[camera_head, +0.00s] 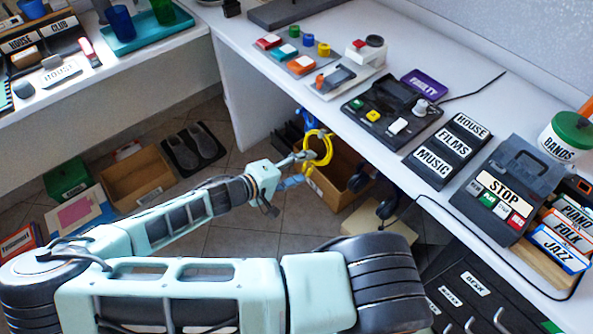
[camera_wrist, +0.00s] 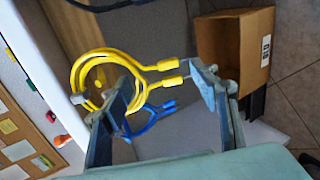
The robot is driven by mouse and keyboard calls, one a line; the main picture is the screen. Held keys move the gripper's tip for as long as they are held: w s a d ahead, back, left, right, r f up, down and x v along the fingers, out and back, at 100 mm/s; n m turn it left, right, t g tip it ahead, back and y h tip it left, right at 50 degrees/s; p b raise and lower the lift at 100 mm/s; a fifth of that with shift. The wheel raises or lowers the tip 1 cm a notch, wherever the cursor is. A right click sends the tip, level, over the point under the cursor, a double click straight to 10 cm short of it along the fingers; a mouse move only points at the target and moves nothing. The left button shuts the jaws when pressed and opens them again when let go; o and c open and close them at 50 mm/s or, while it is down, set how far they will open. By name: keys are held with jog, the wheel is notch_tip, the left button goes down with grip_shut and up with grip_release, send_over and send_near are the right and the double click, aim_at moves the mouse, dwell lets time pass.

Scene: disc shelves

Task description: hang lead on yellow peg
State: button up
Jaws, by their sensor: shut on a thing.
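The lead is a coiled yellow cable (camera_head: 328,142) under the desk's front edge in the head view. In the wrist view the yellow lead (camera_wrist: 82,66) is a loop, with its two plug ends pointing right between my fingers. My gripper (camera_head: 304,156) is shut on the yellow lead; in the wrist view the fingers (camera_wrist: 165,85) stand either side of its plug ends. A pale stub (camera_wrist: 78,98) shows at the coil's left edge; I cannot tell if it is a peg inside the loop. A blue lead (camera_wrist: 152,122) hangs behind.
The white desk (camera_head: 385,165) above carries a black device (camera_head: 390,108), label blocks (camera_head: 447,150) and a stop panel (camera_head: 507,190). A cardboard box (camera_head: 345,180) stands beside the lead, also in the wrist view (camera_wrist: 238,50).

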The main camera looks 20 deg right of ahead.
aim_at(316, 159)
jog(key=shift+w+d+f+b, duration=0.15)
jog(key=shift+w+d, duration=0.15)
jog(key=shift+d, duration=0.5)
jog(key=shift+w+d+r+b, duration=0.1)
jog(key=shift+w+d+b, duration=0.15)
jog(key=shift+d, duration=0.6)
jog(key=shift+w+d+f+b, duration=0.1)
jog(key=shift+w+d, duration=0.2)
jog(key=shift+d, duration=0.5)
jog(key=shift+x, duration=0.8)
jog(key=o, duration=1.8)
jog(key=shift+c, duration=0.2)
jog(key=shift+a, duration=0.15)
